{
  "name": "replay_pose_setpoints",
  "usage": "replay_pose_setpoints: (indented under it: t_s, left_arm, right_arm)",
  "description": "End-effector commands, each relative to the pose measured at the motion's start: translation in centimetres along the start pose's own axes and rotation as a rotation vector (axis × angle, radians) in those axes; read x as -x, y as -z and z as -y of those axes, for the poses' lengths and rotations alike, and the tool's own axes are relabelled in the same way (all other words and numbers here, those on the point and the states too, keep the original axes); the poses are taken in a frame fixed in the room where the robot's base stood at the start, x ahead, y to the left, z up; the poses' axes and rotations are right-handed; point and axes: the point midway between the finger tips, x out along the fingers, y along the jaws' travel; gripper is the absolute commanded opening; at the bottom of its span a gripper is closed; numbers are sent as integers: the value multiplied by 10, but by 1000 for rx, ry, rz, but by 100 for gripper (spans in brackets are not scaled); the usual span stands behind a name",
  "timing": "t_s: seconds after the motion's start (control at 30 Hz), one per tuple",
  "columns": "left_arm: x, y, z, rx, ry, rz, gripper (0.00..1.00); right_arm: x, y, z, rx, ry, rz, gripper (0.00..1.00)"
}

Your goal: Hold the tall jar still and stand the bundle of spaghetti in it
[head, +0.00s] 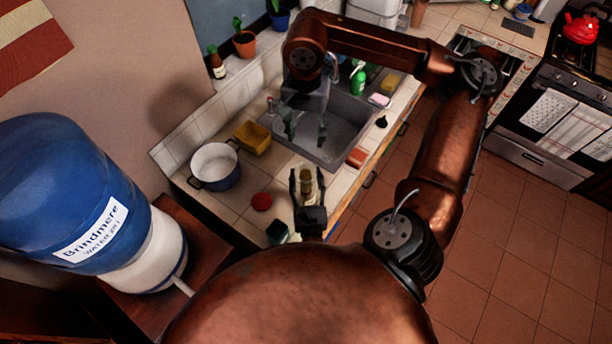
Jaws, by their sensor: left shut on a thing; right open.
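The tall jar (308,187) stands upright on the tiled counter, small and partly hidden by my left gripper. My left gripper (307,175) is shut around it, one finger on each side. A tan-brown bundle (307,174) shows at the jar's top between the fingers; it looks like the spaghetti standing in the jar, but it is too small to be certain. My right gripper (305,131) is open and empty, pointing down over the sink, beyond the jar and apart from it. A round red lid (261,201) lies on the counter left of the jar.
The grey sink (345,138) lies behind the jar. A white and blue pot (215,167) and a yellow container (253,137) stand to the left. A dark teal box (278,231) is near the front edge. A reddish block (356,157) lies to the right.

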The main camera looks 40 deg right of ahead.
Motion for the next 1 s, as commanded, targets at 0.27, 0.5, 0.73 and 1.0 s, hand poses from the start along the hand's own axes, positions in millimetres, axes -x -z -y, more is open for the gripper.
replay_pose_setpoints:
  t_s: [0.27,0.5,0.73,1.0]
  left_arm:
    - [0,0,0,0,0,0,63]
    - [0,0,0,0,0,0,69]
    - [8,1,0,1,1,-1,69]
    - [58,2,0,3,0,-4,69]
  right_arm:
    - [0,0,0,0,0,0,47]
    - [0,0,0,0,0,0,47]
    - [0,0,0,0,0,0,47]
    - [0,0,0,0,0,0,47]
